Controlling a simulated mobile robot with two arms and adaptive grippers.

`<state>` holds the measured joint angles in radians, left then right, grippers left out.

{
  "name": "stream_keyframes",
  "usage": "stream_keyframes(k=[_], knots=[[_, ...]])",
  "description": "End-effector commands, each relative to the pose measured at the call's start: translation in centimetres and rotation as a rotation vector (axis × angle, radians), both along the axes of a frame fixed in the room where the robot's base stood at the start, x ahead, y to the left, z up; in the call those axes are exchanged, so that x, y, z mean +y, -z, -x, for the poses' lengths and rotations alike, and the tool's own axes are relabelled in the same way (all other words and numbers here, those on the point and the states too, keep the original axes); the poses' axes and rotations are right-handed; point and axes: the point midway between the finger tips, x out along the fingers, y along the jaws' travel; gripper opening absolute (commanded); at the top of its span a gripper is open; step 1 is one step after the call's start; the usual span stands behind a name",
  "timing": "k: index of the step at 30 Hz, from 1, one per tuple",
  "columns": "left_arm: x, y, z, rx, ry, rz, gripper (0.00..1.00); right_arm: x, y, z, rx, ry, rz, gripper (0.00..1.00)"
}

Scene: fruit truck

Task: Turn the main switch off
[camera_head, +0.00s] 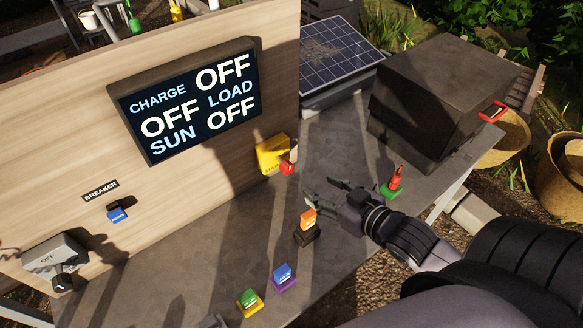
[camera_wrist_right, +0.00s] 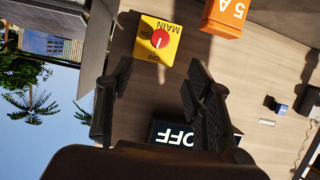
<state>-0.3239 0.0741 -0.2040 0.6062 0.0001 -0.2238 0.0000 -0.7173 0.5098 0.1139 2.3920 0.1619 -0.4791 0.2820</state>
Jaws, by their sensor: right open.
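The main switch (camera_head: 270,153) is a yellow box on the wooden panel, with a red knob (camera_head: 287,168) on its front. In the right wrist view the yellow face (camera_wrist_right: 171,54) reads MAIN, ON and OFF upside down, around the red knob (camera_wrist_right: 160,39). The small white mark on the knob is too small to read surely. My right gripper (camera_head: 318,192) is in front of the switch, open and empty. In the wrist view its fingers (camera_wrist_right: 160,72) stand apart, with the switch beyond the gap between them. My left gripper is not in view.
An orange block (camera_head: 308,219) on a black base stands close to my right gripper. Blue (camera_head: 283,273) and green (camera_head: 248,297) blocks lie nearer. A dark box (camera_head: 440,90) and a red-green piece (camera_head: 393,183) are right. The display (camera_head: 187,101) reads OFF for charge, load, sun.

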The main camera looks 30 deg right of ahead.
Motion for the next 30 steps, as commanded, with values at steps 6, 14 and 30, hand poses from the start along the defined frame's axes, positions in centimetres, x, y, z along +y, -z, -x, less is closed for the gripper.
stream_keyframes(k=[6, 14, 30], knots=[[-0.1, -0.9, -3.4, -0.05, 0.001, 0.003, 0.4, 0.5, 1.2, -3.6, -0.003, 0.0, 0.0, 0.48], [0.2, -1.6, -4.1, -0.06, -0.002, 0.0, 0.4, 1.2, 3.1, -8.0, -0.002, 0.001, 0.0, 0.48], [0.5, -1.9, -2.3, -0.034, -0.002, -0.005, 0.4, 1.8, 5.0, -12.0, -0.001, -0.001, 0.002, 0.48]])
